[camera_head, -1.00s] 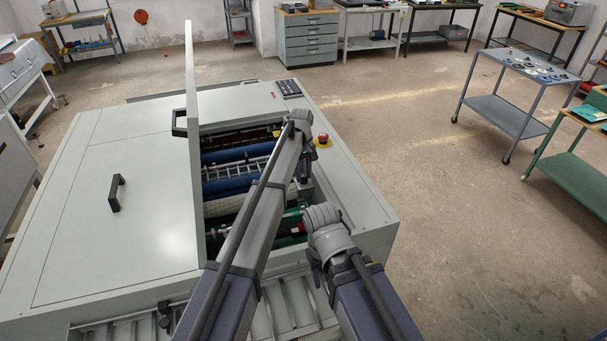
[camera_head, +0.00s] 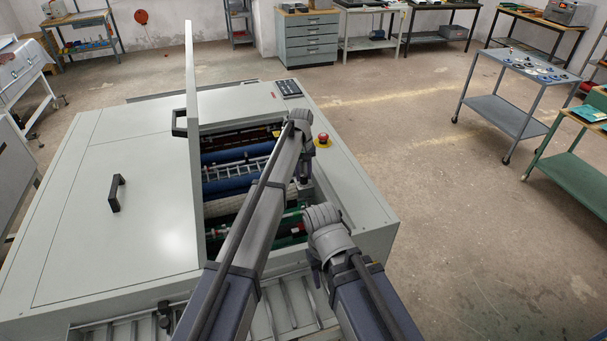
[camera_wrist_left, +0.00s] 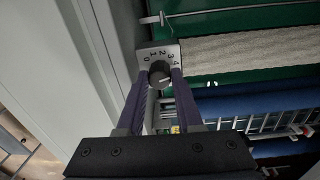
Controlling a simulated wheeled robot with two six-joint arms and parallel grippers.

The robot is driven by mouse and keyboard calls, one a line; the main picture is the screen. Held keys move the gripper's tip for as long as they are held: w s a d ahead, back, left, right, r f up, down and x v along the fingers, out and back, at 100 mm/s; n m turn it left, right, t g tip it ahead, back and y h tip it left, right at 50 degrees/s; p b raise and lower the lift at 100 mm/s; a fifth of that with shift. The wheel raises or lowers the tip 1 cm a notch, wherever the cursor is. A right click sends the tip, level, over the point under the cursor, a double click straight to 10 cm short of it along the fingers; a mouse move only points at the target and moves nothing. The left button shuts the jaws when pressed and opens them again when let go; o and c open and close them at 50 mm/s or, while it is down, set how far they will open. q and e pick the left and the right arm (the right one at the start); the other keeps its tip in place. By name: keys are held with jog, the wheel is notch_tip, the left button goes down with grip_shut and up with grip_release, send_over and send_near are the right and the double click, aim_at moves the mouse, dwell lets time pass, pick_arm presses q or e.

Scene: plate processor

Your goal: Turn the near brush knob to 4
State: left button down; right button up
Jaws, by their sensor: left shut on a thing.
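The near brush knob (camera_wrist_left: 160,74) is a dark round knob on a light plate (camera_wrist_left: 146,51) with a printed scale from 0 to 4, in the left wrist view. My left gripper's two fingers (camera_wrist_left: 159,86) stand on either side of the knob and are shut on it. A faint pale mark shows on the knob, but I cannot read its setting for certain. In the head view my left gripper (camera_head: 303,190) reaches down into the open machine, and the knob is hidden there.
The plate processor's raised lid (camera_head: 192,140) stands upright left of my left arm. Blue rollers (camera_head: 228,184) and a pale brush roller (camera_wrist_left: 250,53) lie inside the opening. A red stop button (camera_head: 323,138) is on the right top panel.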

aim_at(302, 176)
pick_arm(q)
jog(key=c, duration=0.6)
grip_release()
jog(key=shift+o, duration=0.2)
jog(key=shift+d+r, duration=0.1)
jog(key=shift+r+p, duration=0.75)
jog(key=shift+p, duration=0.1)
notch_tip(302, 176, up, 5)
jog(key=p, duration=0.5)
jog(key=shift+a+r+p, duration=0.3)
jog(key=shift+r+p, duration=0.4)
jog(key=shift+s, duration=0.1)
